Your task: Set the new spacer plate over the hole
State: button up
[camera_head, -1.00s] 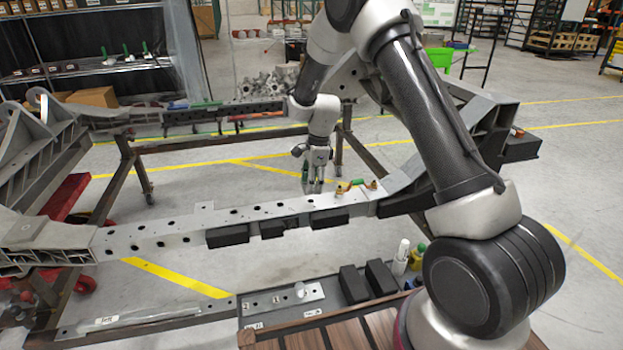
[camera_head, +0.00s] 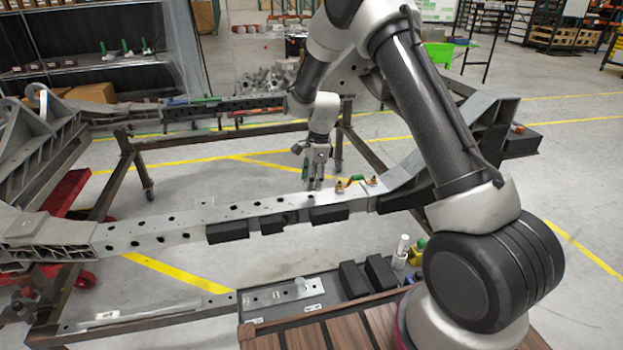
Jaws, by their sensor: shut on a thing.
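My gripper (camera_head: 315,183) points down at the rail's far edge, just left of the brass-and-red fitting. Its fingers are close together and shut on a small piece, taken as the spacer plate; it is too small and too covered by the fingers to make out clearly. The long grey chassis rail (camera_head: 170,225) runs across the middle, with several dark holes along its top and side. The fingertips are at or just above the rail; I cannot tell whether they touch it. Which hole lies under the gripper is hidden.
Black blocks (camera_head: 228,232) line the rail's near side. A tray (camera_head: 250,303) in front holds a metal plate (camera_head: 265,299) and black blocks (camera_head: 354,279). A bottle (camera_head: 401,250) stands right of these.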

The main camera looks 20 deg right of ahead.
jog(key=shift+f, duration=1.5)
jog(key=shift+f, duration=0.4)
jog(key=o, duration=1.5)
notch_tip(320, 180, up, 9)
